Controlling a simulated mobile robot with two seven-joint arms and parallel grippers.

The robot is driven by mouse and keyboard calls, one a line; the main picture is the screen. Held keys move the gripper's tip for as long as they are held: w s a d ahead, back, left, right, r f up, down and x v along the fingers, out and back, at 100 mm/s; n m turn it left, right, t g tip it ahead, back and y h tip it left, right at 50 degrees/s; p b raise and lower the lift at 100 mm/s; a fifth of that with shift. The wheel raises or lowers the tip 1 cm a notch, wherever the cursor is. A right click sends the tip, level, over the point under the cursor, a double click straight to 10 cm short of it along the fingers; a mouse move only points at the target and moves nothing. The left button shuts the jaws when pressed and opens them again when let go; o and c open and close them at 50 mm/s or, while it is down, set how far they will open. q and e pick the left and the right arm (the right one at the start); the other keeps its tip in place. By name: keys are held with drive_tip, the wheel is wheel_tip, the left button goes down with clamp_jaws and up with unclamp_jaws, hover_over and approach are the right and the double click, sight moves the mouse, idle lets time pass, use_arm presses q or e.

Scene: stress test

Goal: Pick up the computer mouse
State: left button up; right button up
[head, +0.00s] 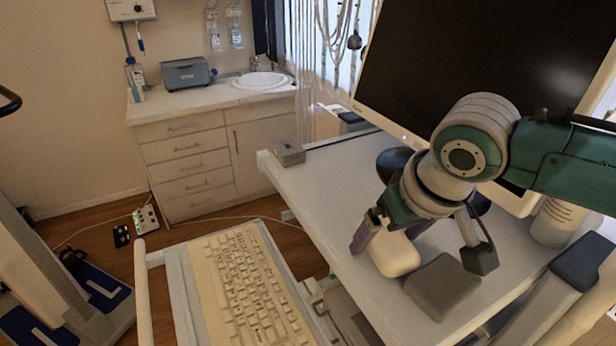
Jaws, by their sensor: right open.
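A cream, rounded object that looks like the computer mouse (393,257) lies on the white desk (325,190), below the monitor. My right gripper (424,247) reaches in from the right and points down over it. Its two fingers are spread apart, one to the left of the mouse and one further right. The gripper hides the mouse's upper part. I cannot tell whether a finger touches it. My left gripper is not in view.
A grey block (442,286) lies right beside the mouse, under the right finger. The large monitor (470,50) stands close behind the arm. A small grey box (288,152) sits at the desk's far left corner. A keyboard (250,290) lies on a lower tray.

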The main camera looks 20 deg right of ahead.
drive_tip(key=shift+f, duration=0.2)
drive_tip(key=shift+c, duration=0.6)
drive_tip(key=c, duration=1.2)
drive_tip(key=shift+r, duration=0.1)
